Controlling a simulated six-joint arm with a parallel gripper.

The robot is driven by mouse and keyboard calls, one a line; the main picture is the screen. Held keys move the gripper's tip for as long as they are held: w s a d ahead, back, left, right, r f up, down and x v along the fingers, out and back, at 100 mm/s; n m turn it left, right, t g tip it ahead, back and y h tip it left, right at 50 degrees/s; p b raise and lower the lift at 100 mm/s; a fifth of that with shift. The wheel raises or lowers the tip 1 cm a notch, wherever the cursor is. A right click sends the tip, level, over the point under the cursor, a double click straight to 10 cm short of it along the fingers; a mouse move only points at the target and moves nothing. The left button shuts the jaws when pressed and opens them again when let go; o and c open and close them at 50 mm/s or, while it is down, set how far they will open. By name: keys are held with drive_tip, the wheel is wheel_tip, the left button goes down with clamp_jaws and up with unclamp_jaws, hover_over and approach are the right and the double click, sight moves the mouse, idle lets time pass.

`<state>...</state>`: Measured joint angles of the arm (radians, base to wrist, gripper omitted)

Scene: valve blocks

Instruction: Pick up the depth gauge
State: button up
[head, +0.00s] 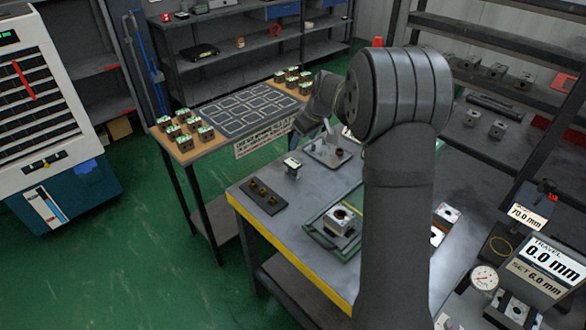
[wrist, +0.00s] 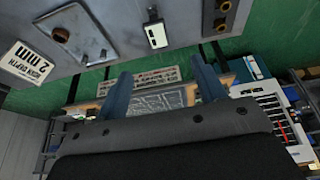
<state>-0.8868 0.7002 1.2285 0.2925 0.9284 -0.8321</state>
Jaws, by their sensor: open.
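I cannot tell for certain which thing is the depth gauge. A grey plate (head: 318,157) on the near workbench bears an upright light post (head: 331,134) and a short dark, brownish cylinder (head: 340,152). The plate also shows at the upper left of the wrist view (wrist: 92,22), with the cylinder (wrist: 60,35) on it and a "min depth 2 mm" sign (wrist: 27,63) beside it. My gripper (head: 297,128) is left of the plate in the head view, partly hidden by my arm. In the wrist view my gripper (wrist: 163,78) is open with nothing between its fingers.
A metal block (head: 341,220) sits in a green-edged tray. A round dial (head: 484,278) and a travel readout (head: 550,258) are at the right. Another table (head: 225,110) stands behind.

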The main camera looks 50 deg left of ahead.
sight(293, 163)
drive_tip(key=x, duration=1.7)
drive_tip(key=shift+w+a+f, duration=0.1)
drive_tip(key=shift+w+f, duration=0.2)
drive_tip(key=shift+w, duration=0.05)
drive_tip(key=c, duration=1.2)
drive_tip(key=shift+o, duration=0.2)
